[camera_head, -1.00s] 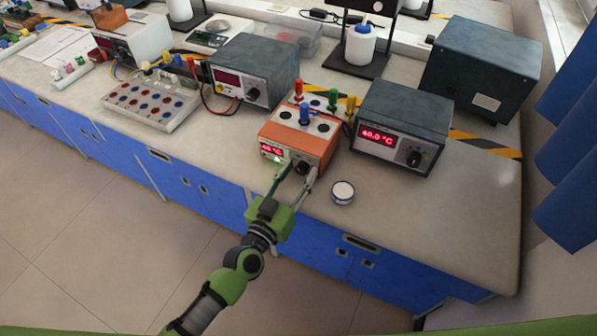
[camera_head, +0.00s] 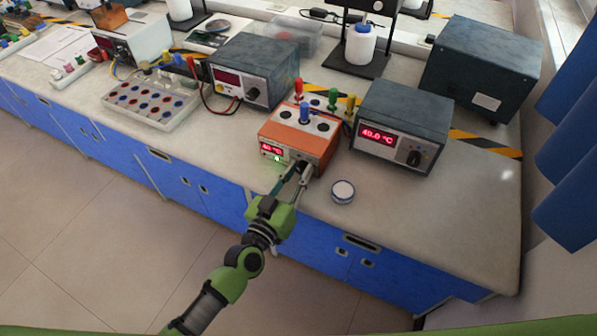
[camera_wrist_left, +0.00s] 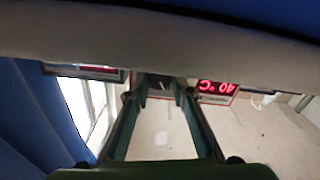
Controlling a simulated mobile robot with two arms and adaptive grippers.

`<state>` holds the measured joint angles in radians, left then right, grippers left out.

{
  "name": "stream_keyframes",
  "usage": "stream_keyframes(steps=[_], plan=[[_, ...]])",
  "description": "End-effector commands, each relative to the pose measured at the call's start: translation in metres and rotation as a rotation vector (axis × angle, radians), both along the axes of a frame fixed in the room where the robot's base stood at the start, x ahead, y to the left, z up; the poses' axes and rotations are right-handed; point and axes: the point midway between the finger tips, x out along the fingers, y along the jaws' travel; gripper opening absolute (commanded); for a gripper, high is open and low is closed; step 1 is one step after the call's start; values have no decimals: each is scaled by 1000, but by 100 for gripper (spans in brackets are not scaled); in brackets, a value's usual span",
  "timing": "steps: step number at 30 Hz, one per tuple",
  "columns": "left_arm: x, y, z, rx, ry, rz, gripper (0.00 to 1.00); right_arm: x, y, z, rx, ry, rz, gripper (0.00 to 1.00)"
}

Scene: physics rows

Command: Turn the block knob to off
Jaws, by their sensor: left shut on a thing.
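The orange block heater (camera_head: 296,138) stands near the bench's front edge. Its small display (camera_head: 270,148) glows red, reading about 40 °C, and a green light is lit below it. My left gripper (camera_head: 302,169) is at the heater's front, shut on the block knob, which its fingers mostly hide in the head view. In the left wrist view, the picture is upside down; my left gripper's fingers (camera_wrist_left: 160,92) reach to the dark knob (camera_wrist_left: 160,82), beside the red display (camera_wrist_left: 217,87). My right gripper is not in view.
A grey unit with a red display and its own knob (camera_head: 402,127) stands right of the heater. A small round white-topped jar (camera_head: 343,191) sits on the bench near the gripper. A dark power supply (camera_head: 254,71) with cables stands to the left.

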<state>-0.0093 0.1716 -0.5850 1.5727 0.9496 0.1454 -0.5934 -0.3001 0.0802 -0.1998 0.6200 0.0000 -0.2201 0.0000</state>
Motion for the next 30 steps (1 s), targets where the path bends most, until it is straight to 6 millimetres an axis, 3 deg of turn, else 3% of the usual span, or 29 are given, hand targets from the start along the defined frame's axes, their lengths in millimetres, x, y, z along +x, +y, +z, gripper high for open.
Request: stream_keyframes(steps=[18,30], plan=[[0,1,-1,-465,237,0,0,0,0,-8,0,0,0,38],[1,1,-2,-657,337,1,0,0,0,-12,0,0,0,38]])
